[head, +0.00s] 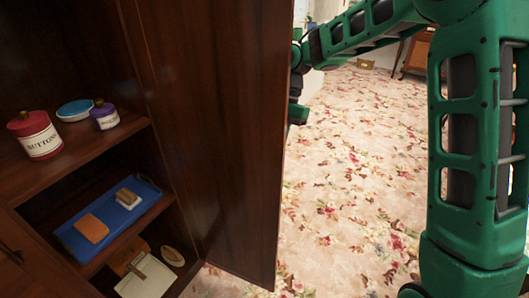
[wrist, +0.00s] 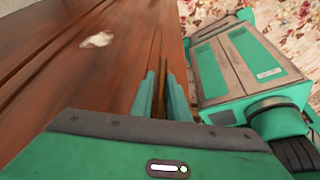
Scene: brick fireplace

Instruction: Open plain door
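The plain door (head: 222,130) is dark brown wood and stands swung open on the right side of a dark wooden cabinet (head: 70,180). The shelves inside are exposed. In the head view my gripper is mostly hidden behind the door's outer edge, with only green and black parts showing there. In the wrist view my gripper (wrist: 160,92) has its two green fingers close together beside a broad brown wooden surface (wrist: 105,70). A thin strip of brown shows between the fingers. I cannot tell whether they press on it.
Shelves hold a red-lidded buttons jar (head: 36,135), a purple jar (head: 105,116), a blue lid (head: 75,110), and a blue tray (head: 75,240) with brushes. A clipboard (head: 145,277) lies below. Flowered carpet (head: 345,190) right of the door is clear except for my arm.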

